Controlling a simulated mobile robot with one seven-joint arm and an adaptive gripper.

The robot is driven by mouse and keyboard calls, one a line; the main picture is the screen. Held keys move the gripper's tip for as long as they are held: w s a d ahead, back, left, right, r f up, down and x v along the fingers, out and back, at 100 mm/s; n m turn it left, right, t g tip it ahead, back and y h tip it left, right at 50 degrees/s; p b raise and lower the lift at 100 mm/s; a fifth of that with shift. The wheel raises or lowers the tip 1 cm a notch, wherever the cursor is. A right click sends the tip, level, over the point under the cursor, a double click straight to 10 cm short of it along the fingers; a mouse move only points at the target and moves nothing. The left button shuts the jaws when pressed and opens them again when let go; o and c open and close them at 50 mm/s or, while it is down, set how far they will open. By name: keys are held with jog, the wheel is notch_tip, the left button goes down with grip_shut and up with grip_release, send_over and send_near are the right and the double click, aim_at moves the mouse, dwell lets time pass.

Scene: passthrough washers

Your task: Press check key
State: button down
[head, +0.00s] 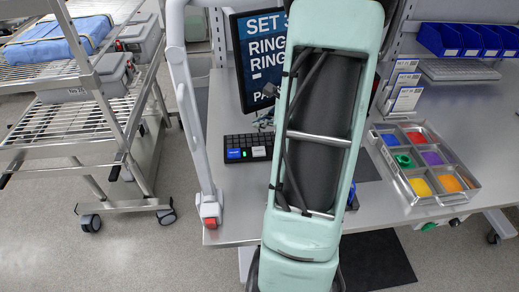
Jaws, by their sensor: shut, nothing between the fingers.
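A black keypad (236,141) lies on the grey bench, left of my teal arm link. It has rows of dark keys, with a wide blue key (235,154) and a white key (259,152) along its front edge. Their labels are too small to read, so I cannot tell which is the check key. My arm link hides what lies right of the keypad. My gripper cannot be made out; it may be hidden behind this link.
A monitor (261,55) with "SET" and "RING" text stands behind the keypad, partly covered. A white jointed post (188,105) with a red block rises left of it. A tray of coloured parts (387,157) sits right. A wire cart (75,125) stands left.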

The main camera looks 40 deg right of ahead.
jog(key=shift+f, duration=0.1)
jog(key=b, duration=0.6)
send_over(260, 152)
notch_tip(260, 152, down, 8)
jog(key=shift+d+r, duration=0.1)
jog(key=shift+r, duration=0.15)
jog(key=shift+f+b, duration=0.55)
jog(key=shift+b, duration=0.15)
jog(key=shift+f, duration=0.15)
jog(key=shift+f+b, duration=0.3)
jog(key=shift+b, duration=0.35)
jog(key=shift+f+b, duration=0.45)
jog(key=shift+b, duration=0.15)
dwell(0.7)
jog(key=shift+r, duration=0.15)
jog(key=shift+r+p, duration=0.6)
jog(key=shift+r, duration=0.15)
